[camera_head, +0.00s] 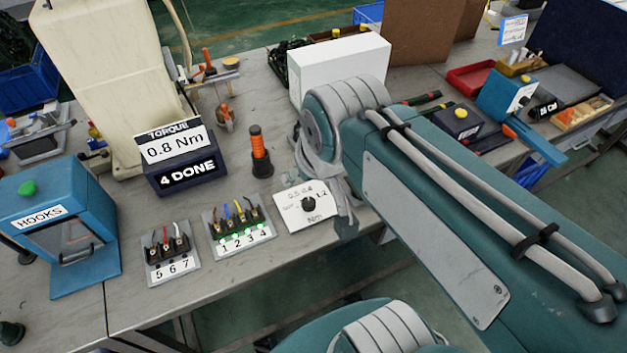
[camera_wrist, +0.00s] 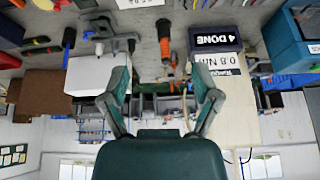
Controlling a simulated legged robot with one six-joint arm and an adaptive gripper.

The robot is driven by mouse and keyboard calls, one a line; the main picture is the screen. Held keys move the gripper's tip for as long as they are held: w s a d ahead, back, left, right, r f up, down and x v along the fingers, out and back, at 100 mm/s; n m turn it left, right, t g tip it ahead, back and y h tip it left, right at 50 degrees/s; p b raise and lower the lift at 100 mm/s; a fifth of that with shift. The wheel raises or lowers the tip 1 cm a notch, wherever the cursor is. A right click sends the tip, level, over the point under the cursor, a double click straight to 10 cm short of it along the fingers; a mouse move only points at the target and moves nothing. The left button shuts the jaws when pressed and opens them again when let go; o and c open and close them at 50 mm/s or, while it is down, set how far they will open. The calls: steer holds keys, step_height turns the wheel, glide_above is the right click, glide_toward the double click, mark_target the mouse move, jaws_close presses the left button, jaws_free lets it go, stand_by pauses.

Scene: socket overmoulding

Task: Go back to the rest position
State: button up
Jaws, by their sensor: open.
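My gripper (camera_wrist: 161,82) shows in the wrist view with its two fingers spread wide apart. It is open and nothing is between the fingers. The wrist view is upside down, with the bench at the top and the room's wall and windows at the bottom. In the head view my teal arm crosses the right half of the picture, and I cannot make out the gripper there. The torque display (camera_head: 178,155) reads "0.8 Nm" and "4 DONE"; it also shows in the wrist view (camera_wrist: 215,50).
Terminal blocks numbered 1 to 4 (camera_head: 243,240) and 5 to 7 (camera_head: 174,268) sit near the bench's front edge. Around them are a torque dial plate (camera_head: 322,216), an orange-handled driver (camera_head: 258,150), a blue HOOKS box (camera_head: 100,200) and a white box (camera_head: 340,65).

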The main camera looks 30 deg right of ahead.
steer(key=shift+s+f, duration=0.35)
steer(key=shift+s, duration=0.25)
steer(key=shift+s+f, duration=0.3)
steer(key=shift+s, duration=0.3)
stand_by(0.5)
